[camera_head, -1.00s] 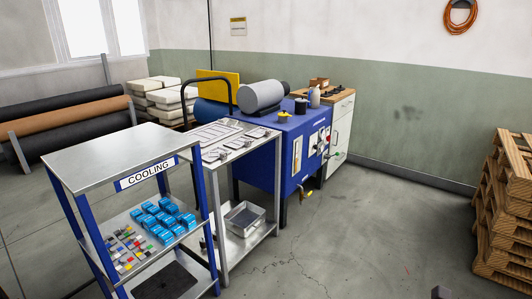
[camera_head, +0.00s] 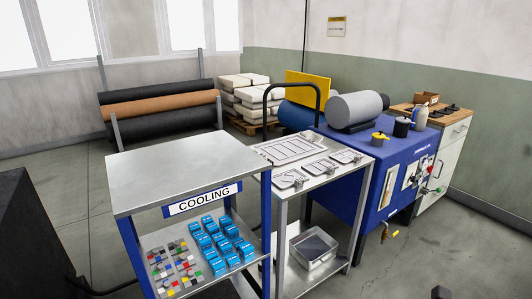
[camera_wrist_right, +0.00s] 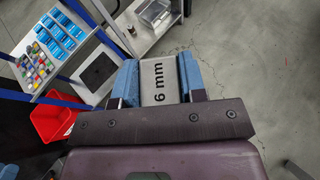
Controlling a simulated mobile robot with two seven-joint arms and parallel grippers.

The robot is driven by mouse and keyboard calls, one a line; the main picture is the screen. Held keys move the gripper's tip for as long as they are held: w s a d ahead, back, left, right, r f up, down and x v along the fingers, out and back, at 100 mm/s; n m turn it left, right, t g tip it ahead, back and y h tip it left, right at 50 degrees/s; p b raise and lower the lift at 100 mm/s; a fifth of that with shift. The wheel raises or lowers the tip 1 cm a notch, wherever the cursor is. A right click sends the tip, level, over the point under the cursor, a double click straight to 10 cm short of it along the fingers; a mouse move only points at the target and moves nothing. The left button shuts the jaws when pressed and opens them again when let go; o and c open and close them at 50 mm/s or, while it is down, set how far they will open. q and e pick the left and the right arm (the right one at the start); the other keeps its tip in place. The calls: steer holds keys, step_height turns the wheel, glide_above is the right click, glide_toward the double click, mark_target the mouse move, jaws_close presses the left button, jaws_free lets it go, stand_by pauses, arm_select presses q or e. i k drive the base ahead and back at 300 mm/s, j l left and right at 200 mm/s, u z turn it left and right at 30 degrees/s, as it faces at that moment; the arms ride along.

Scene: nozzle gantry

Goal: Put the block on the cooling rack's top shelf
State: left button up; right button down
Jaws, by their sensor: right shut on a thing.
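The cooling rack (camera_head: 268,222) has blue posts, a sign reading COOLING and a bare grey metal top shelf (camera_head: 185,168). It stands in the lower left middle of the head view, and part of it shows at the upper left of the right wrist view. The block is held above the floor, to the right of the rack in the wrist view. The block does not show in the head view.
Below the top shelf lie several blue boxes (camera_head: 221,240) and small coloured pieces (camera_head: 172,268). A metal table (camera_head: 318,176) with flat plates stands beside the rack, then a blue machine (camera_head: 370,160). A red bin (camera_wrist_right: 52,120) is on the floor by the rack.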

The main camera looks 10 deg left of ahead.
mark_target(194, 161)
steer(key=i+u, duration=0.45)
steer(key=i+l+u, duration=0.1)
steer(key=i+u, duration=0.15)
steer(key=u, duration=0.15)
